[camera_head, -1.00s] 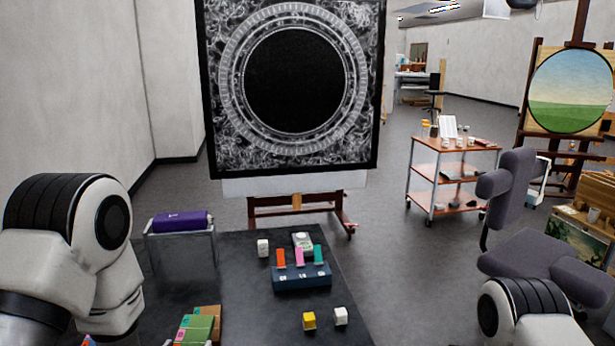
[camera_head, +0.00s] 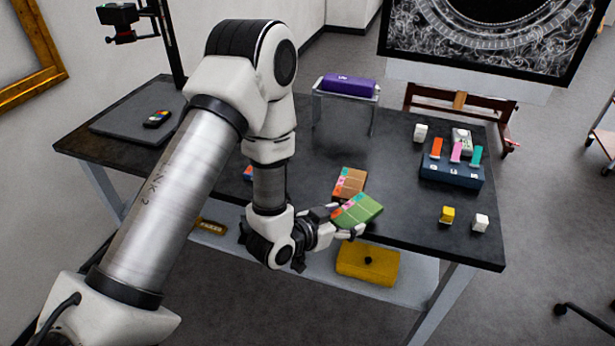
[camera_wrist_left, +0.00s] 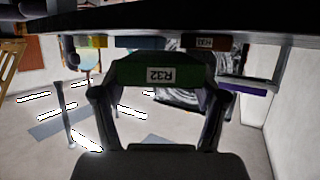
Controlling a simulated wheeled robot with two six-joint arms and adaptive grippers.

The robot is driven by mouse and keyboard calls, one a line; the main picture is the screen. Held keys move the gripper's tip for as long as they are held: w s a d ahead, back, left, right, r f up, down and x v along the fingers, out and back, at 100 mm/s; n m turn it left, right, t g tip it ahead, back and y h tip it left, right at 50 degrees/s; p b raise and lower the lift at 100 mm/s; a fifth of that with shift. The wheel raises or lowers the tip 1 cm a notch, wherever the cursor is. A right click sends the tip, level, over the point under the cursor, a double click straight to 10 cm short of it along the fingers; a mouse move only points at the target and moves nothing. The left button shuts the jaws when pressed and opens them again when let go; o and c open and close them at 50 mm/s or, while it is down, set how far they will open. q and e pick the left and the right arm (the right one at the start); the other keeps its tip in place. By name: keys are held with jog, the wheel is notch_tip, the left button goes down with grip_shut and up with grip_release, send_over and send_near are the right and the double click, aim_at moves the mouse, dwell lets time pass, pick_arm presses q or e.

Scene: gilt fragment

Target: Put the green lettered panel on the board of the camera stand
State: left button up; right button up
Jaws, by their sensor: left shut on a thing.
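The green lettered panel (camera_head: 360,209) is held in my left gripper (camera_head: 343,224) at the table's front edge, beside a brown panel (camera_head: 350,182). I cannot tell how far it is above the table. In the left wrist view, the green panel (camera_wrist_left: 130,72) with a white R32 label sits between the two fingers of my left gripper (camera_wrist_left: 160,88). The camera stand's grey board (camera_head: 125,128) lies at the table's far left, with its post (camera_head: 168,45) and camera (camera_head: 118,14) above. My right gripper is not in view.
A small dark item with coloured patches (camera_head: 157,119) lies on the board. A purple case (camera_head: 348,85) rests on a small stand. A blue block with coloured tabs (camera_head: 451,170) and several small cubes are at the right. A yellow box (camera_head: 368,264) is on the lower shelf.

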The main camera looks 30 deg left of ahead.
pick_arm(q)
jog(key=s+a+r+n+y, duration=0.1)
jog(key=s+a+n+y, duration=0.25)
jog(key=a, duration=0.75)
jog(key=s+a+r+n+y, duration=0.1)
jog(key=s+a+n+y, duration=0.3)
jog(key=a, duration=0.6)
jog(key=m+b, duration=0.2)
jog(key=b, duration=0.2)
send_over(301, 187)
jog(key=shift+w+d+f+h, duration=0.1)
jog(key=shift+f+h, duration=0.25)
jog(key=shift+f, duration=0.2)
jog(key=shift+s+f, duration=0.25)
jog(key=shift+f, duration=0.85)
jog(key=shift+w+f+p, duration=0.1)
jog(key=shift+f+p, duration=0.2)
jog(key=shift+p, duration=0.1)
jog(key=shift+f, duration=0.35)
jog(key=o, duration=1.2)
